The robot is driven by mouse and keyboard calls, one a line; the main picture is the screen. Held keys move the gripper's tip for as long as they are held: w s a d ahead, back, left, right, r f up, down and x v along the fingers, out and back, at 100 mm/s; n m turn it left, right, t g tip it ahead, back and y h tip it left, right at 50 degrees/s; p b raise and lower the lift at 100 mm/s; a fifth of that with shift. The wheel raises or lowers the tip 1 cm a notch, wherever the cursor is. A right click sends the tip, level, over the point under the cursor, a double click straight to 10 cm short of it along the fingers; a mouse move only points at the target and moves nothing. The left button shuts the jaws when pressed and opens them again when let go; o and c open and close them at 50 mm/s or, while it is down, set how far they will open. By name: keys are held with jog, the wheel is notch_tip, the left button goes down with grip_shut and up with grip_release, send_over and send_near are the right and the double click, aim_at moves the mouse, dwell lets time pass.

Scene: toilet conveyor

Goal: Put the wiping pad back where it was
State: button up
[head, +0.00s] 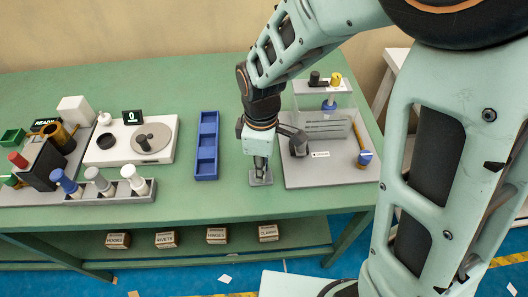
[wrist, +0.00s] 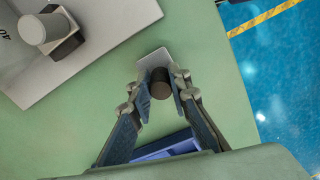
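The wiping pad is a flat light-grey plate (wrist: 152,60) with a dark round knob (wrist: 159,84). In the head view the grey pad (head: 261,179) is at the table top, between the blue tray and the grey board. My gripper (head: 260,166) points straight down over it. In the wrist view my gripper's fingers (wrist: 162,88) stand on both sides of the knob and look closed on it. Whether the pad rests on the table or hangs just above it is hard to tell.
The blue compartment tray (head: 207,146) is left of my gripper. The grey board (head: 320,172) with fittings is close on the right. A white device (head: 132,122) and a rack (head: 108,198) of several bottles stand farther left. The table's front edge is near.

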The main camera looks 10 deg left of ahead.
jog(key=o, duration=0.4)
notch_tip(320, 180, up, 12)
jog(key=shift+r+p, duration=0.2)
jog(key=shift+p, duration=0.5)
